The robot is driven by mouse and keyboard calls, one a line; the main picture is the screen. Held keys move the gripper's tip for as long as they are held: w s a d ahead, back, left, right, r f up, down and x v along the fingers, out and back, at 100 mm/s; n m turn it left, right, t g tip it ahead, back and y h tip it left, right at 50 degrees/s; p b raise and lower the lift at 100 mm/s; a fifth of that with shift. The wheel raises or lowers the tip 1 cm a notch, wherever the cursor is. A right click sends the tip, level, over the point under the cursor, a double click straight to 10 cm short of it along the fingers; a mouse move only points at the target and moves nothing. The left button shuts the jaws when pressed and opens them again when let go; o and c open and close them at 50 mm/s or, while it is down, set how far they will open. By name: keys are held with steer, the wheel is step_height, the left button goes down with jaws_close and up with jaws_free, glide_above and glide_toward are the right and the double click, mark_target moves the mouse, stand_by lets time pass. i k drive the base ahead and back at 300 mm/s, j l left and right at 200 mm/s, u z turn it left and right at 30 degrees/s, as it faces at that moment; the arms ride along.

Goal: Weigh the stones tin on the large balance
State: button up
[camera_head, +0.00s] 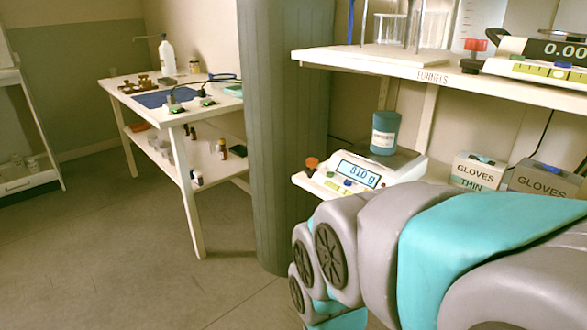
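A teal tin (385,132) with a white label stands upright on the pan of a balance (362,177) on the lower shelf. The label is too small to read, so I cannot confirm it is the stones tin. The balance's lit display shows a reading in grams, which looks like 810 or 81.0. A second balance (540,58) on the upper shelf reads 0.00, with its right side cut off. My arm crosses the lower right in front of the shelf. My gripper is outside the view, and nothing is seen touching the tin.
Boxes of gloves (478,171) stand right of the balance. The upper shelf (395,67), marked FUNNELS, overhangs the tin. A grey pillar (287,130) stands left of the shelf. A white table (181,118) with bottles and small items is beyond it. The floor at left is clear.

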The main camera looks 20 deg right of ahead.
mark_target(386, 123)
steer(key=z, duration=0.85)
